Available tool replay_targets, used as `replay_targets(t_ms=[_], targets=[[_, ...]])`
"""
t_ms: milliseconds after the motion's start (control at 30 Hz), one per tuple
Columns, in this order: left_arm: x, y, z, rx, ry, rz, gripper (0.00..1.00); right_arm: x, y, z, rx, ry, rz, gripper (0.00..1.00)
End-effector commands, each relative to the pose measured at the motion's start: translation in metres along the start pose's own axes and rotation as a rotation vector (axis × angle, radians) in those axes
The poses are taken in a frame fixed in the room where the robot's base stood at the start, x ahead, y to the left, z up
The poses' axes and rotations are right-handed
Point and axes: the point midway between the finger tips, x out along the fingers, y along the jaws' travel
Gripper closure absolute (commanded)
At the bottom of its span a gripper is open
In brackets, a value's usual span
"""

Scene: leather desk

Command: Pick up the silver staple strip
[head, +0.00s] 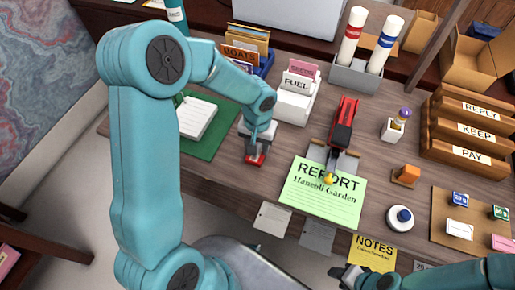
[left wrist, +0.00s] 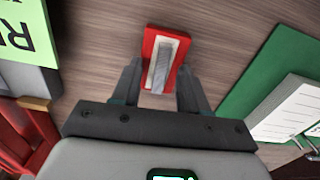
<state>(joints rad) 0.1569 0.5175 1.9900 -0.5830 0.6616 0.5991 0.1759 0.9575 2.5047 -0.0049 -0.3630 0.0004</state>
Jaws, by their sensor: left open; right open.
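The silver staple strip (left wrist: 162,66) lies on a small red tray (left wrist: 149,44) with a pale inside, in the left wrist view. The red tray also shows in the head view (head: 254,160), where my gripper hides the strip. My left gripper (left wrist: 160,86) is open, pointing down over the tray. Its two fingers stand on either side of the tray's near end, and nothing is held. I cannot tell the exact height of the fingertips. My right gripper (head: 352,276) is open at the bottom of the head view, far from the strip.
A green pad with white paper (head: 197,120) lies left of the tray. The FUEL card holder (head: 294,108) stands behind it to the right. A red stapler (head: 342,122) and a green REPORT sheet (head: 322,192) lie to the right. Bare wood surrounds the tray.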

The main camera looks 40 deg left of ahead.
Motion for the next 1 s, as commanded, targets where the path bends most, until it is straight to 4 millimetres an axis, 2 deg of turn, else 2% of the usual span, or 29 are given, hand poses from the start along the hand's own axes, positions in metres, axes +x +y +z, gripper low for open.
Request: replay_targets(t_ms=[67,100,200,533,667,867,1000], targets=[[0.0,0.0,0.0,0.0,0.0,0.0,0.56,0.0,0.0,0.0,0.0,0.0,0.0,0.57],[0.0,0.0,0.0,0.0,0.0,0.0,0.69,0.0,0.0,0.0,0.0,0.0,0.0,0.57],[0.0,0.0,0.0,0.0,0.0,0.0,1.0,0.0,0.0,0.0,0.0,0.0,0.0,0.57],[-0.001,0.0,0.0,0.001,0.0,0.0,1.0,0.0,0.0,0.0,0.0,0.0,0.0,0.57],[-0.008,0.0,0.0,0.001,0.001,-0.001,1.0,-0.001,0.0,0.0,0.0,0.0,0.0,0.57],[-0.043,0.0,-0.001,0.0,0.006,0.0,1.0,-0.003,-0.001,0.0,0.0,0.0,0.0,0.57],[-0.085,0.0,-0.001,0.0,0.008,0.001,1.0,-0.004,-0.002,0.0,0.0,0.0,0.0,0.57]])
